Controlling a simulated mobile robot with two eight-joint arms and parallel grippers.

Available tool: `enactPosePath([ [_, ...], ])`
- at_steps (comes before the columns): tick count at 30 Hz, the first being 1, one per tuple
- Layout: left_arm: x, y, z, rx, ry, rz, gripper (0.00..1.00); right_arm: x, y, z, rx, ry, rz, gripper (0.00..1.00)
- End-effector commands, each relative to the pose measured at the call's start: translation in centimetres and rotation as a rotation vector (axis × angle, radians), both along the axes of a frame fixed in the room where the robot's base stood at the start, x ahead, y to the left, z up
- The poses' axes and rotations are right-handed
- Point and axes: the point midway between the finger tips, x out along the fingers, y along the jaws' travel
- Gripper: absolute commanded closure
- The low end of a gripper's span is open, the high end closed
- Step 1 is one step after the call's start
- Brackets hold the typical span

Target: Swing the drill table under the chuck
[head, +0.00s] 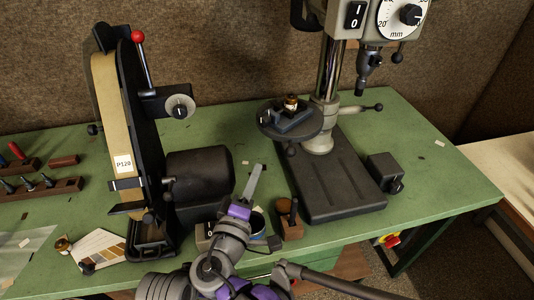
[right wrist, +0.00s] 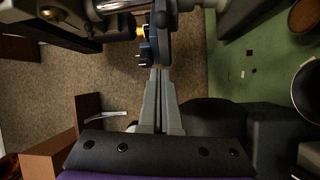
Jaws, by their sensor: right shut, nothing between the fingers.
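The round dark drill table (head: 266,128) stands out to the left of the drill column (head: 328,70). A small blue-grey vise (head: 290,121) with a brass-coloured piece (head: 291,102) sits on it. The chuck (head: 363,68) hangs to the right of the column, over the base and not over the table. My right gripper (head: 257,168) is shut and empty, its grey fingers pointing up toward the table from the front left. In the right wrist view its fingertips (right wrist: 160,72) appear close to the vise (right wrist: 147,52); contact cannot be told. My left gripper is out of view.
The belt sander (head: 125,120) stands left of my right gripper. A wooden block (head: 290,224) and a round container (head: 256,222) stand near the bench's front edge. The black drill base (head: 335,195) is clear below the chuck. A dark box (head: 385,172) sits right of it.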

Motion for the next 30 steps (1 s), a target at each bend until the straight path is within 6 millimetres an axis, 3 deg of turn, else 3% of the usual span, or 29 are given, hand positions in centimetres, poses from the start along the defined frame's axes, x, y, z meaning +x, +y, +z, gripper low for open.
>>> enactPosePath([
  [17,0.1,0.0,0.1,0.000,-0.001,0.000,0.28,0.5,0.4,0.4,-0.007,-0.015,0.007,1.00],
  [23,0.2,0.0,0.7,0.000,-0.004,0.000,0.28,3.7,-0.3,0.7,-0.008,-0.016,0.004,1.00],
  [30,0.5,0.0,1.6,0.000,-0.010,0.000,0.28,8.9,-1.3,1.0,-0.008,-0.016,0.005,1.00],
])
